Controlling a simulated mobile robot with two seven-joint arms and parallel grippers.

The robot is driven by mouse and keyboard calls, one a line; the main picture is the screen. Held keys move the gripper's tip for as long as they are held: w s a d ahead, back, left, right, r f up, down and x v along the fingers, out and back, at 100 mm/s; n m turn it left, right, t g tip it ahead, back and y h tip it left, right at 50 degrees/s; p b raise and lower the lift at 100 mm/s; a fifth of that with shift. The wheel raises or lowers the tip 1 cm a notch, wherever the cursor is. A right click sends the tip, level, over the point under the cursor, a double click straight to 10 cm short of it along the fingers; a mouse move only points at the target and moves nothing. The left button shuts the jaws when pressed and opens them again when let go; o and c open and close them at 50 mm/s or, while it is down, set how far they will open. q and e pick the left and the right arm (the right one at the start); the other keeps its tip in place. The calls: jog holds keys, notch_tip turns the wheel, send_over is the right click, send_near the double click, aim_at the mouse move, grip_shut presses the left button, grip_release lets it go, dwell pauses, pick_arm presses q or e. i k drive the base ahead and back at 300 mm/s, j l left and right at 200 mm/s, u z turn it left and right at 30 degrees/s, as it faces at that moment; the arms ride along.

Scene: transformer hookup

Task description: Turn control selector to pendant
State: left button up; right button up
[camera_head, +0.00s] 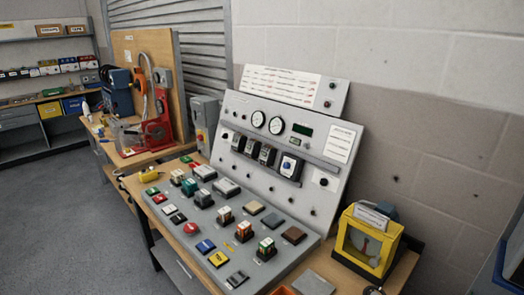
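A grey sloped control panel (345,111) stands on the bench against the wall. It carries two round gauges (258,119), a green display (302,130) and several black modules (267,154) on a rail. A white module with a blue round knob (289,163) is at the right end of the rail. A small black knob (323,182) sits on a white plate to its right. I cannot tell which knob is the control selector, and labels and knob positions are too small to read. Neither of my grippers shows.
A grey board (222,272) with several buttons and blocks lies before the panel. A yellow box (368,243) stands at the bench's right end. A red machine (157,130) stands on a bench further left. The floor (70,225) at left is clear.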

aim_at(323, 181)
jog(key=i+j, duration=0.2)
jog(key=j, duration=0.15)
jog(key=i+j, duration=0.15)
jog(key=j, duration=0.2)
jog(key=i+j, duration=0.2)
jog(key=i+j+z, duration=0.1)
jog(key=j, duration=0.35)
jog(key=i+j, duration=0.2)
jog(key=j, duration=0.15)
jog(key=i+j, duration=0.2)
jog(key=j, duration=0.15)
